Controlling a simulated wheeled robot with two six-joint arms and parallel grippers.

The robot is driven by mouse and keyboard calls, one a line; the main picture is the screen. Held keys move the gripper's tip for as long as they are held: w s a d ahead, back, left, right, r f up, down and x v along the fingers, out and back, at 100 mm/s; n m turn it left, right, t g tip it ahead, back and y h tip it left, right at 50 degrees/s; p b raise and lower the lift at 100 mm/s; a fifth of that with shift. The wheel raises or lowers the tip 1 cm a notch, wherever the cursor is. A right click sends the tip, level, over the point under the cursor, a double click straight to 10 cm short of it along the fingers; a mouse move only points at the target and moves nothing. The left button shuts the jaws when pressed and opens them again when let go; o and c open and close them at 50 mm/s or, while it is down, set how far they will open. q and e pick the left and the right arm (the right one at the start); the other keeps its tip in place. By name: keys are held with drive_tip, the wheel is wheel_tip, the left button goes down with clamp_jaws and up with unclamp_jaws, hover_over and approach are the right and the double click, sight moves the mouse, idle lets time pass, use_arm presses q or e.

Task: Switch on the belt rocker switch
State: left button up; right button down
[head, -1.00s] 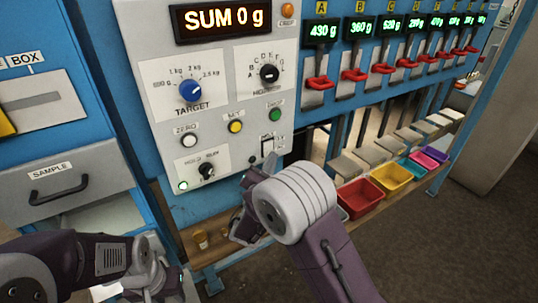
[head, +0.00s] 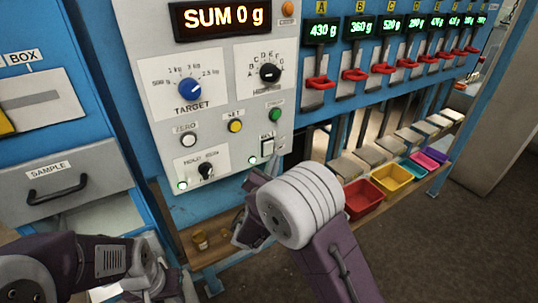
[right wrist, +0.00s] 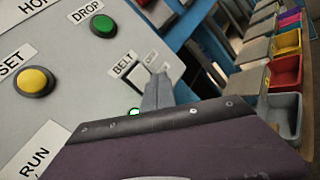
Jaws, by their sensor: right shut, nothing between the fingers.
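The belt rocker switch (head: 267,148) is a small pale rocker under a BELT label, low on the right of the grey control panel. In the right wrist view the rocker (right wrist: 139,77) shows beside a fingertip. A small lamp (head: 252,160) at its lower left glows green, also in the right wrist view (right wrist: 134,112). My right gripper (head: 272,168) is shut and empty, its tip just below the switch; in the right wrist view its fingers (right wrist: 158,82) partly cover the switch area. I cannot tell whether they touch. My left gripper (head: 158,280) is low at the left, its fingers unclear.
The panel also carries a target knob (head: 190,89), a yellow button (head: 235,126), a green DROP button (head: 274,115) and a hold/run knob (head: 206,170). Red levers (head: 318,82) line the right. Coloured bins (head: 362,199) stand on a low shelf below.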

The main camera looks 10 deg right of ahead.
drive_tip(key=s, duration=0.1)
drive_tip(key=s+d, duration=0.1)
drive_tip(key=s, duration=0.1)
drive_tip(key=s+b, duration=0.1)
drive_tip(key=shift+s+d+r, duration=0.3)
drive_tip(key=shift+d, duration=0.05)
